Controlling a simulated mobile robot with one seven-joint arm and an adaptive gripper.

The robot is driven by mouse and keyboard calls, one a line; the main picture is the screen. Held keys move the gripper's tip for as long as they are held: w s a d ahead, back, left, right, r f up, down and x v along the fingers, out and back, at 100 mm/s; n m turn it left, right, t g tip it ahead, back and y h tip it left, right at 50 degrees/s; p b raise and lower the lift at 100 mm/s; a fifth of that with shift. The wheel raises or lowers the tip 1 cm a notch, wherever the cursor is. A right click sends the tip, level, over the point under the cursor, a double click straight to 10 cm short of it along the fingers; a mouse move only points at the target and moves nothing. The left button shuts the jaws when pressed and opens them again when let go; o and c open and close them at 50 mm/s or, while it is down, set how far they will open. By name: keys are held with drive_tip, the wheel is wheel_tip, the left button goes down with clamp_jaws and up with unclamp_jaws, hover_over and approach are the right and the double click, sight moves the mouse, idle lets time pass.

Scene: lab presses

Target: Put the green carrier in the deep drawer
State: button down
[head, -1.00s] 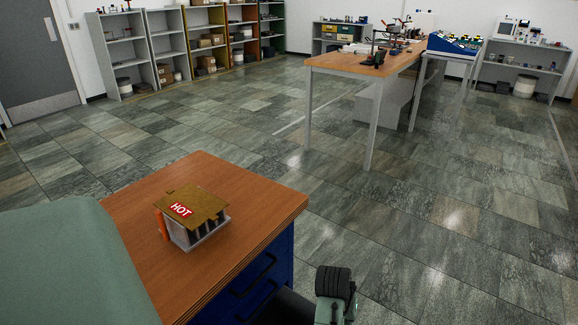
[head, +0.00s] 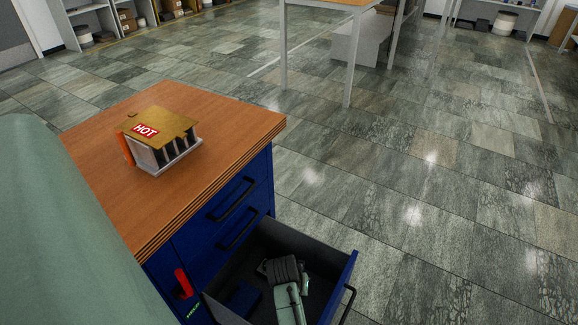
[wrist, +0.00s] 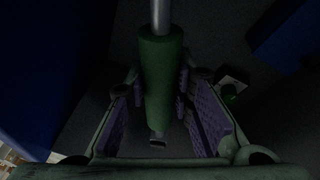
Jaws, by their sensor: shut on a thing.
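The green carrier is a dark green cylinder (wrist: 162,85) with a metal rod at its top end in the wrist view. My gripper (wrist: 157,92) is shut on it, with a purple-lined finger on each side. The deep drawer (head: 341,284) is pulled out of the blue cabinet in the head view. My gripper's body (head: 286,290) shows within the drawer's opening, low against its dark floor. In the head view the carrier and fingertips are hidden. Whether the carrier touches the drawer floor cannot be told.
A dark blue block (head: 243,298) lies in the drawer, left of my gripper. A small pale and green item (wrist: 232,86) lies near the right finger. A box marked HOT (head: 160,140) stands on the wooden cabinet top (head: 215,105). The floor to the right is clear.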

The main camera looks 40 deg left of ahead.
wheel_tip(320, 180, down, 7)
drive_tip(key=shift+r, duration=0.15)
idle(0.4)
drive_tip(key=c, duration=1.9)
unclamp_jaws()
drive_tip(key=shift+f, duration=0.25)
drive_tip(key=o, duration=0.5)
drive_tip(key=shift+r, duration=0.1)
drive_tip(key=v, duration=1.2)
drive_tip(key=shift+r, duration=0.15)
